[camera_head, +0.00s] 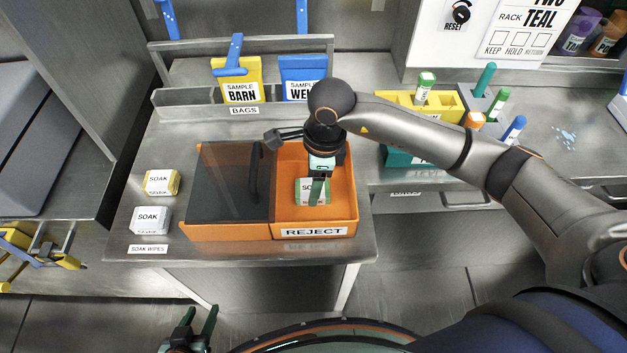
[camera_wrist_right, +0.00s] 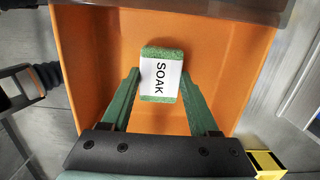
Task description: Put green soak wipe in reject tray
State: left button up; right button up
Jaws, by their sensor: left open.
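The green soak wipe (camera_wrist_right: 161,75) is a small green block with a white SOAK label. In the head view the wipe (camera_head: 305,187) is inside the open right part of the orange reject tray (camera_head: 345,205). My right gripper (camera_wrist_right: 160,72) points down into this tray, with its green fingers against two opposite sides of the wipe. In the head view my right gripper (camera_head: 319,190) partly covers the wipe. The wipe is low in the tray; I cannot tell whether it touches the floor. My left gripper (camera_head: 198,328) is open and empty at the bottom edge, away from the table.
A dark cover (camera_head: 228,185) lies over the tray's left part. A yellow soak wipe (camera_head: 161,182) and a white soak wipe (camera_head: 150,220) lie on the table to the left. Sample bags (camera_head: 240,85) stand behind. A yellow rack (camera_head: 440,105) with tubes is to the right.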

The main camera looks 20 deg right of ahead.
jog(key=o, duration=0.5)
jog(key=shift+c, duration=0.2)
notch_tip(320, 180, up, 12)
jog(key=d, duration=0.1)
jog(key=shift+s+d+r, duration=0.15)
jog(key=shift+s+d, duration=0.05)
